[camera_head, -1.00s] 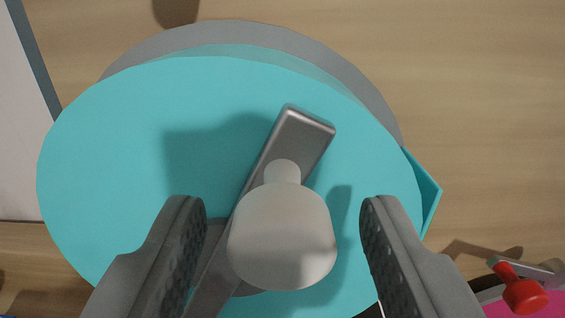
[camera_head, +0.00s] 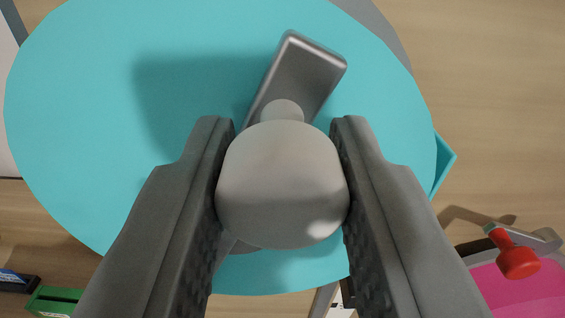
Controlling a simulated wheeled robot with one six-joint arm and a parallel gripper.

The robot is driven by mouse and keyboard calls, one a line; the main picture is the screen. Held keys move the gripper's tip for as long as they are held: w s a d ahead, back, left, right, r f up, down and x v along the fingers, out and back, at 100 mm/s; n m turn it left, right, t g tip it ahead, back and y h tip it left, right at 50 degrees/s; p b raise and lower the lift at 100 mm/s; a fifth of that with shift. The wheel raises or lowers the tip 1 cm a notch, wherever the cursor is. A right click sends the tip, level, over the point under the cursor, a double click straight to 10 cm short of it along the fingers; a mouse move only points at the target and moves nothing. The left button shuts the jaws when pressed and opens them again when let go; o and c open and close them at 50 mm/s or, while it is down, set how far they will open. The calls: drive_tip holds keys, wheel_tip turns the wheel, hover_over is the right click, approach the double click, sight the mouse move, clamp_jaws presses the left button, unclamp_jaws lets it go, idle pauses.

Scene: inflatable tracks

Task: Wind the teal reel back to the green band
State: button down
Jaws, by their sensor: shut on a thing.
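The teal reel (camera_head: 90,110) fills much of the view, seen from above as a flat round disc. A grey metal crank arm (camera_head: 305,75) lies across its face, slanting from upper right to lower left. A rounded grey knob (camera_head: 282,185) stands up from the crank arm. My gripper (camera_head: 282,150) is shut on the knob, with one finger on each side touching it. A small teal pointed piece (camera_head: 445,165) sticks out past the reel's right edge. A green piece (camera_head: 55,301) shows at the bottom left; I cannot tell whether it is the green band.
A pink reel (camera_head: 525,290) with a red knob (camera_head: 517,258) on a metal crank is at the lower right. A dark object (camera_head: 15,282) lies at the lower left. A pale panel (camera_head: 5,120) stands at the left edge. Wooden surface (camera_head: 490,90) is bare at upper right.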

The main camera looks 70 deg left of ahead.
drive_tip(key=n, duration=0.1)
drive_tip(key=s+n, duration=0.1)
drive_tip(key=s+a+n, duration=0.1)
drive_tip(key=n, duration=0.1)
drive_tip(key=shift+s+r, duration=0.2)
drive_tip(key=shift+r, duration=0.1)
drive_tip(key=c, duration=1.1)
unclamp_jaws()
drive_tip(key=shift+d, duration=0.1)
drive_tip(key=v, duration=1.7)
drive_tip(key=shift+d, duration=0.15)
